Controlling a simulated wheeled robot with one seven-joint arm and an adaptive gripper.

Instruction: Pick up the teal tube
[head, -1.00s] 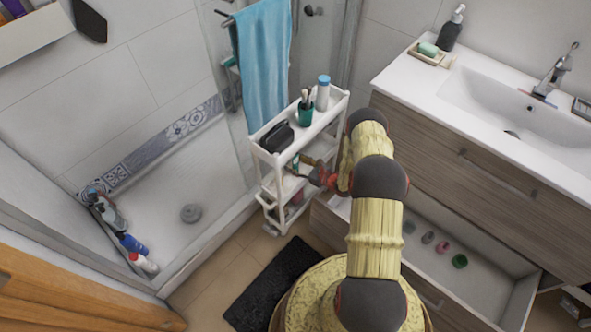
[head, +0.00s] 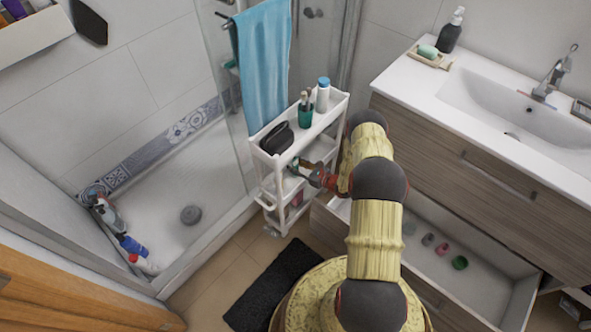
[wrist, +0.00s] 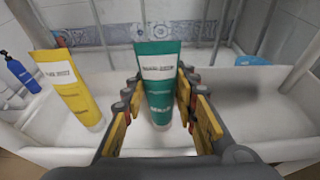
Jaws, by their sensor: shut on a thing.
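The teal tube (wrist: 159,82) stands upright, cap down, in a white shelf tray of the cart, in the middle of the wrist view. It has a white label near its top. My gripper (wrist: 158,108) is shut on it, one finger on each side. In the head view my gripper (head: 308,172) reaches into the cart's middle shelf from the right. The tube (head: 295,164) shows there only as a small teal and white patch, mostly hidden. I cannot tell whether its base touches the shelf.
A yellow tube (wrist: 72,88) stands left of the teal tube on the same shelf. The white cart (head: 338,104) has a top shelf with a black case (head: 277,138), a green cup (head: 305,115) and a white bottle (head: 322,95). An open drawer (head: 480,268) lies to the right.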

